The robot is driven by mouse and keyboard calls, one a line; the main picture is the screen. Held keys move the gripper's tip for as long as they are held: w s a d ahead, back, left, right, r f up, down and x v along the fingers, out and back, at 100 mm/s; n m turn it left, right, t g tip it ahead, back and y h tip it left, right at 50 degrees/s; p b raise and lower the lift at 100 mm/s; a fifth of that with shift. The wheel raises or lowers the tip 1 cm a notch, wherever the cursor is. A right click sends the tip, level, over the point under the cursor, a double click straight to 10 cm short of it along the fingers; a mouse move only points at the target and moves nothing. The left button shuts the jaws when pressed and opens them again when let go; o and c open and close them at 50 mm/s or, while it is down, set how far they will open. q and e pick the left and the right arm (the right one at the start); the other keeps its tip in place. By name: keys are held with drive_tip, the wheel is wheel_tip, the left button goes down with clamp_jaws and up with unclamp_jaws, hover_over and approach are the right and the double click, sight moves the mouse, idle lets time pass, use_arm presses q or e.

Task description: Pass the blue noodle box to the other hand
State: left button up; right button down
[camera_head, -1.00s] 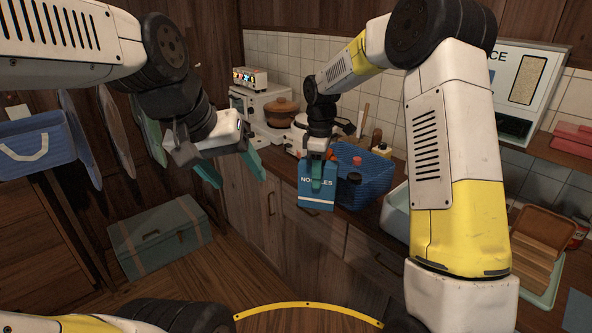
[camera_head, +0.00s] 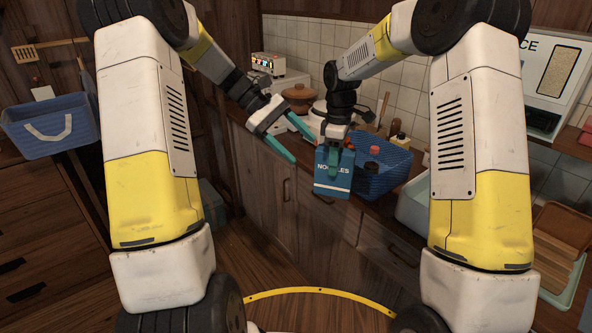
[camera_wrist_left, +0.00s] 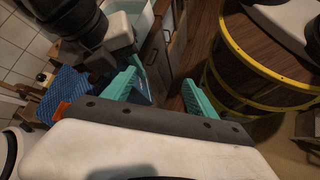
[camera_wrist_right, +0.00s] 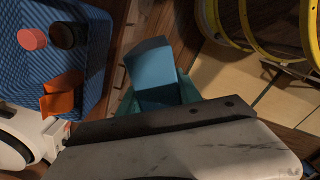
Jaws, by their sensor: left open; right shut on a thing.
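The blue noodle box (camera_head: 333,181) hangs upright in my right gripper (camera_head: 334,150), in front of the counter's edge. My right gripper is shut on its upper part. The box also shows in the right wrist view (camera_wrist_right: 156,72), between the teal fingers. My left gripper (camera_head: 293,140) is open and empty, to the left of the box, its teal fingers pointing toward it with a small gap. In the left wrist view the open left fingers (camera_wrist_left: 160,92) show, with a bit of blue behind the nearer one that I cannot make out clearly.
A blue basket (camera_head: 385,174) with bottles stands on the counter right behind the box. A brown pot (camera_head: 299,97) and a white sink tub (camera_head: 413,207) are also on the counter. Another blue basket (camera_head: 48,139) is at far left. The floor below the grippers is clear.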

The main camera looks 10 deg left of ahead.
use_arm(q)
drive_tip(key=w+f+n+h, duration=0.2)
drive_tip(key=w+f+h, duration=0.1)
drive_tip(key=w+f, duration=0.25)
drive_tip(key=n+g+h, duration=0.2)
drive_tip(key=n+h, duration=0.2)
drive_tip(key=h, duration=0.1)
approach(333, 178)
drive_tip(key=w+a+f, duration=0.1)
drive_tip(key=w+a, duration=0.1)
drive_tip(key=w, duration=0.1)
drive_tip(key=x, duration=1.2)
drive_tip(key=shift+s+d+f, duration=0.1)
drive_tip(key=shift+d+f, duration=0.1)
drive_tip(key=shift+f, duration=0.05)
clamp_jaws()
use_arm(e)
drive_tip(key=c, duration=0.7)
unclamp_jaws()
drive_tip(key=shift+r, duration=0.1)
